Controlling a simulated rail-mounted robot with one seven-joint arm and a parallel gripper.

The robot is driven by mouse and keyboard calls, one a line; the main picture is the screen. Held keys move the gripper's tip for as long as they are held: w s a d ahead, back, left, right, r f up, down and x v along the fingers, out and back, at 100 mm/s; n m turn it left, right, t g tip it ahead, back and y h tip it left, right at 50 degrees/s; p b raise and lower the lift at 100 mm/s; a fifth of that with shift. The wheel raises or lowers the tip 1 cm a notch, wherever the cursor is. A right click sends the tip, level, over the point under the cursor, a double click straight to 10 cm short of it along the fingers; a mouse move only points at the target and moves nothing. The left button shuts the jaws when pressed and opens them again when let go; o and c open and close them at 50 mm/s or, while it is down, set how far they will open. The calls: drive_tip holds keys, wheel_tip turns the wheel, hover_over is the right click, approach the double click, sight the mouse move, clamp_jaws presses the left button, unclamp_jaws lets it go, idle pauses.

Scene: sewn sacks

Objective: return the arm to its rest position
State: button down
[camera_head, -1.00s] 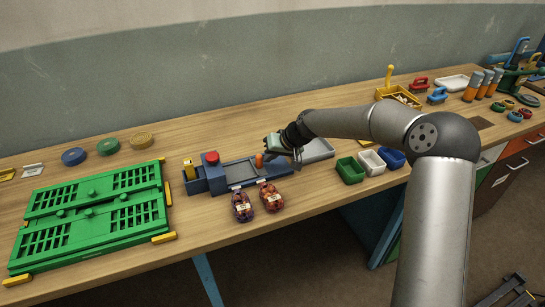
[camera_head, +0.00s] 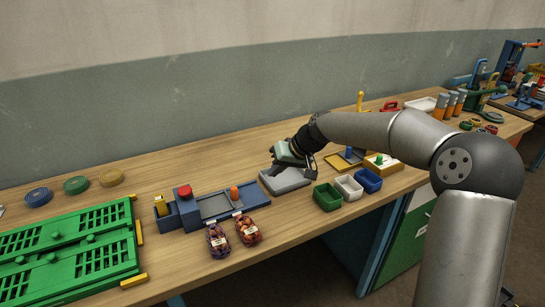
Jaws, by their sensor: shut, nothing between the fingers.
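My arm reaches in from the right over the wooden bench (camera_head: 150,183). My gripper (camera_head: 276,164) is at its end, above the grey tray (camera_head: 290,183) and pointing down and to the left. Its fingers are small and dark here, shut, with nothing seen held in them. The two sewn sacks, one purplish (camera_head: 217,241) and one reddish (camera_head: 248,231), stand side by side at the bench's front edge, apart from my gripper.
A blue station (camera_head: 180,216) with a red button is left of my gripper. Green, white and blue bins (camera_head: 327,197) stand to the right, below my forearm. A green slotted panel (camera_head: 70,250) fills the left. A yellow post (camera_head: 360,101) stands behind my arm.

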drive_tip(key=s+d+f+m+h, duration=0.1)
drive_tip(key=s+d, duration=0.4)
drive_tip(key=s, duration=0.7)
drive_tip(key=s+d+f+m+g+h, duration=0.1)
drive_tip(key=s+d, duration=0.5)
drive_tip(key=s, duration=0.7)
drive_tip(key=s+d+f+m+g+h, duration=0.1)
drive_tip(key=s+d+h, duration=0.3)
drive_tip(key=s, duration=0.8)
drive_tip(key=shift+s+d+f+m+h, duration=0.2)
drive_tip(key=shift+d+m+h, duration=0.2)
drive_tip(key=shift+d+m, duration=0.5)
